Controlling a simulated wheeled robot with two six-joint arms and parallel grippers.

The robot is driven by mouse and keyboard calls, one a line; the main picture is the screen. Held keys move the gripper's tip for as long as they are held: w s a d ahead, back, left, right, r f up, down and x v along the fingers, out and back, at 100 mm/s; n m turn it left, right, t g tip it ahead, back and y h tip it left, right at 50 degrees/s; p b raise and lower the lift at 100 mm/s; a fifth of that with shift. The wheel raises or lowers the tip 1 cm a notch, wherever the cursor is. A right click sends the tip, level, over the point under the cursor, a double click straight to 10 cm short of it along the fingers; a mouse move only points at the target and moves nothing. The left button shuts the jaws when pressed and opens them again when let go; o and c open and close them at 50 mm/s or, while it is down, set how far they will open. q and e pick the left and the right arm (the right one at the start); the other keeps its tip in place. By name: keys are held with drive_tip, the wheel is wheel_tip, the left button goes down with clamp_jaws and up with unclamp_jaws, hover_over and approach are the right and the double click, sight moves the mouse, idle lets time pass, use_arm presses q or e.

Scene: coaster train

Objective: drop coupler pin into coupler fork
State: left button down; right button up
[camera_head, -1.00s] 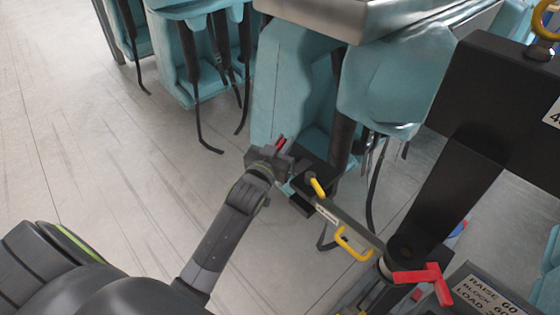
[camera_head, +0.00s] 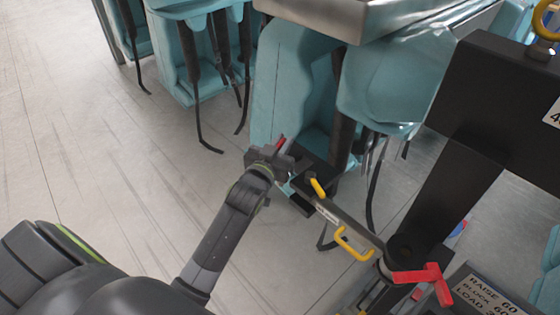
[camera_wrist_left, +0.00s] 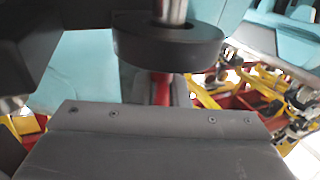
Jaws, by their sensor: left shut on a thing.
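My left gripper (camera_head: 276,158) is shut on the coupler pin (camera_head: 288,146). A red part and a short silver part of the pin show at the fingers. The dark coupler fork (camera_head: 316,172) is just right of the gripper, at the end of the bar with yellow handles. In the left wrist view a silver shaft (camera_wrist_left: 172,10) meets a black rounded lug (camera_wrist_left: 168,48), with a red strip (camera_wrist_left: 161,90) below it. How deep the pin sits in the fork is hidden. My right gripper is not in view.
Teal coaster seats (camera_head: 385,80) with hanging black straps stand behind the gripper. A bar with yellow handles (camera_head: 352,243) runs to a black post (camera_head: 440,205) with a red lever (camera_head: 425,279) at right. The floor at left is clear.

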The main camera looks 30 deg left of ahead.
use_arm(q)
drive_tip(key=shift+r, duration=0.1)
idle(0.6)
wheel_tip(320, 180, up, 18)
drive_tip(key=b, duration=0.1)
drive_tip(key=shift+b, duration=0.4)
idle(1.1)
